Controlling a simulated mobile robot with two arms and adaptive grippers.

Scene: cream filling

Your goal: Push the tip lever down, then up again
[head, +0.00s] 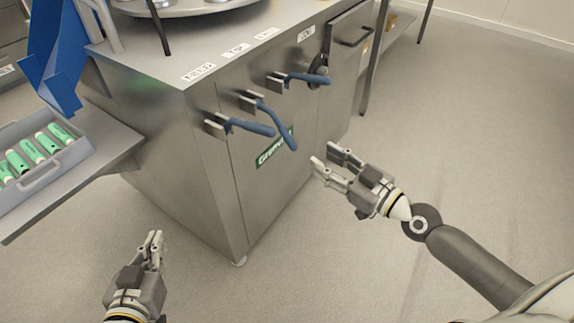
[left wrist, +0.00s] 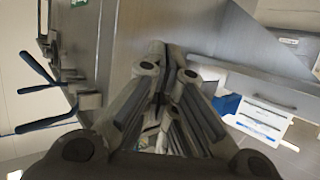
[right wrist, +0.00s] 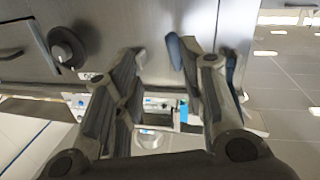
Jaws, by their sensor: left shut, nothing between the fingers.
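Three blue-handled levers stick out from the steel cabinet's front. The middle one, which I take for the tip lever (head: 275,122) from the small label (head: 236,50) above it, slopes steeply downward. The left lever (head: 248,126) and the right lever (head: 302,79) lie closer to level. My left gripper (head: 154,240) is shut and empty, low and left of the levers, apart from them. The levers also show at the left of the left wrist view, but which is which is unclear. My right gripper (head: 322,157) is open and empty, below and right of the tip lever, apart from it.
The steel cabinet (head: 200,150) has a black knob (head: 318,70) and a drawer handle (head: 355,35) further right. A side shelf (head: 105,150) at left carries a grey tray (head: 68,157) with several green tubes. The floor (head: 400,130) right of the cabinet is clear.

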